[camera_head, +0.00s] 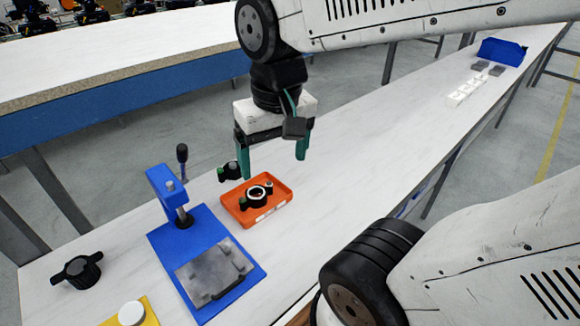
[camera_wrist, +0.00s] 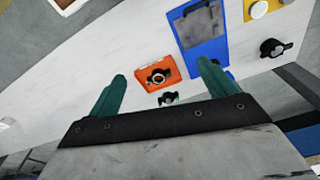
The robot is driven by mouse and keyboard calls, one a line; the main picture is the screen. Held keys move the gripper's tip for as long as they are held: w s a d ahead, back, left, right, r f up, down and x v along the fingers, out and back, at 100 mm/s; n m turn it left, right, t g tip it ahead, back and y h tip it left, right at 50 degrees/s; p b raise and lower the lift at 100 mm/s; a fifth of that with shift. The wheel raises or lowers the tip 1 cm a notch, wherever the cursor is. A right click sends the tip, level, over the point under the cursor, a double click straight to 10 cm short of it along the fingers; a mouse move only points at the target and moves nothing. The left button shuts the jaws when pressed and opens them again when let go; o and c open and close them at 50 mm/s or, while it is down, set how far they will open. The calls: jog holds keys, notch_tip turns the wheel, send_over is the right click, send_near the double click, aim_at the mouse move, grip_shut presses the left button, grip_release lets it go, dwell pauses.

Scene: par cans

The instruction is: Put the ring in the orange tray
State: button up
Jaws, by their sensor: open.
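The orange tray (camera_head: 236,209) sits on the long white bench; it also shows in the wrist view (camera_wrist: 150,65). A black part with a pale ring-shaped top (camera_head: 257,193) lies inside the tray, seen between my fingers in the wrist view (camera_wrist: 158,77). A dark part with a green bit (camera_head: 230,171) lies on the bench just behind the tray. A black round part with two ears (camera_head: 78,270) lies alone at the left. I cannot tell surely which one is the ring. My gripper (camera_head: 272,158), with green fingers, is open and empty, above the bench near the tray.
A blue press (camera_head: 168,190) with a grey plate stands left of the tray. A yellow plate with a white knob (camera_head: 131,313) is at the bottom left. A blue bin (camera_head: 502,51) stands far right. The bench right of the tray is largely clear.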

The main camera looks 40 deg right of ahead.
jog(key=s+n, duration=0.1)
jog(key=s, duration=0.2)
jog(key=s+a+n, duration=0.1)
jog(key=s, duration=0.1)
jog(key=shift+r+n, duration=0.2)
jog(key=shift+n, duration=0.1)
jog(key=shift+w, duration=0.1)
dwell(0.8)
